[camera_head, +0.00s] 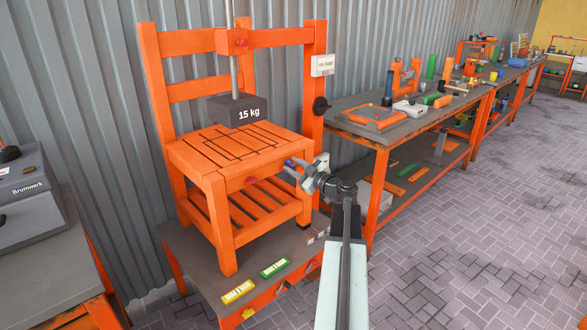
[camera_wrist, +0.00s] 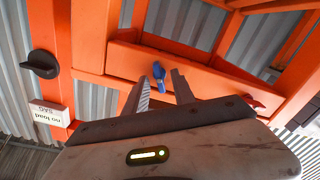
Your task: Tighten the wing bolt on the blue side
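A blue wing bolt (camera_wrist: 159,73) sits on the front rail of an orange chair-like test rig (camera_head: 185,150). In the head view the blue bolt (camera_head: 289,163) shows just left of my gripper (camera_head: 303,173). In the wrist view my gripper's two fingers are apart, with the blue bolt seen in the gap near the fingertips. I cannot tell whether either finger touches it. A red wing bolt (camera_wrist: 256,102) is on the same rail, to the right in the wrist view; it also shows in the head view (camera_head: 251,181).
A 15 kg weight (camera_head: 237,111) hangs over the seat. A sign (camera_head: 323,65) and a black knob (camera_head: 321,105) are on the right post. Yellow (camera_head: 238,292) and green (camera_head: 274,268) labels lie on the rig's table. A workbench (camera_head: 372,130) stands to the right.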

